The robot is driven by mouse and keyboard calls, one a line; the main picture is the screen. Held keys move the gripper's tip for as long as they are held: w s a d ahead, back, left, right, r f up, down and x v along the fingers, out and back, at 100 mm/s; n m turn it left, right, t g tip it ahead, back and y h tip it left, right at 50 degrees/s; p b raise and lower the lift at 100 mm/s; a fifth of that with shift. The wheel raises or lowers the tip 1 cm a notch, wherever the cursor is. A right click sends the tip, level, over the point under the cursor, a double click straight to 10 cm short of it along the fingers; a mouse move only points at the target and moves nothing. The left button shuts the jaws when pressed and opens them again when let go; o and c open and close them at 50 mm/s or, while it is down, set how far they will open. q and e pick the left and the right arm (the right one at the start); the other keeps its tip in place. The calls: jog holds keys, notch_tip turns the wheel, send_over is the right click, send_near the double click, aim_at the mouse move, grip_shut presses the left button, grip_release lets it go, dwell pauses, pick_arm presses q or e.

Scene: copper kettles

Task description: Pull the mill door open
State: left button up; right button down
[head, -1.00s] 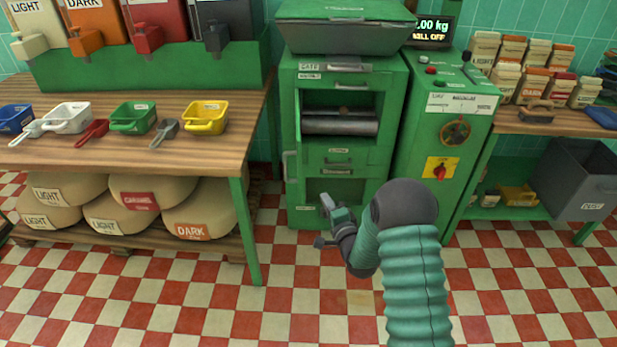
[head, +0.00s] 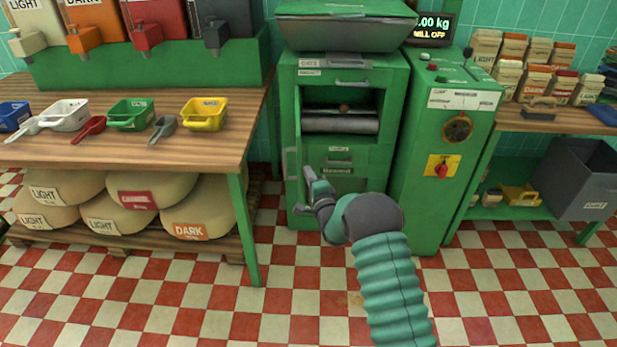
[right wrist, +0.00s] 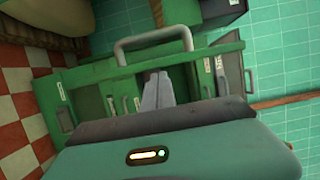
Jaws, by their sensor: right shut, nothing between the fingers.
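The green mill (head: 345,75) stands in the middle of the head view, its front bay open onto a grey roller. Its door (head: 298,135) stands swung out at the left side and shows nearly edge-on, with a pale loop handle (head: 291,163) on its outer left face. In the right wrist view the door (right wrist: 90,72) crosses the picture, its handle (right wrist: 153,40) beyond it. My right gripper (head: 311,177) is shut and empty at the door's inner side; its fingers (right wrist: 158,90) point at the door. I cannot tell whether they touch it. My left gripper is out of view.
A wooden table (head: 130,160) with scoops stands close left of the door, big sacks (head: 190,215) beneath. A green control cabinet (head: 445,140) adjoins the mill on the right. A grey bin (head: 585,180) is far right. The checkered floor (head: 290,300) in front is clear.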

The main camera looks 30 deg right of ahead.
jog(key=shift+a, duration=0.1)
jog(key=w+a+b, duration=0.2)
jog(key=w+a, duration=0.4)
jog(key=a, duration=0.3)
jog(key=shift+a, duration=0.25)
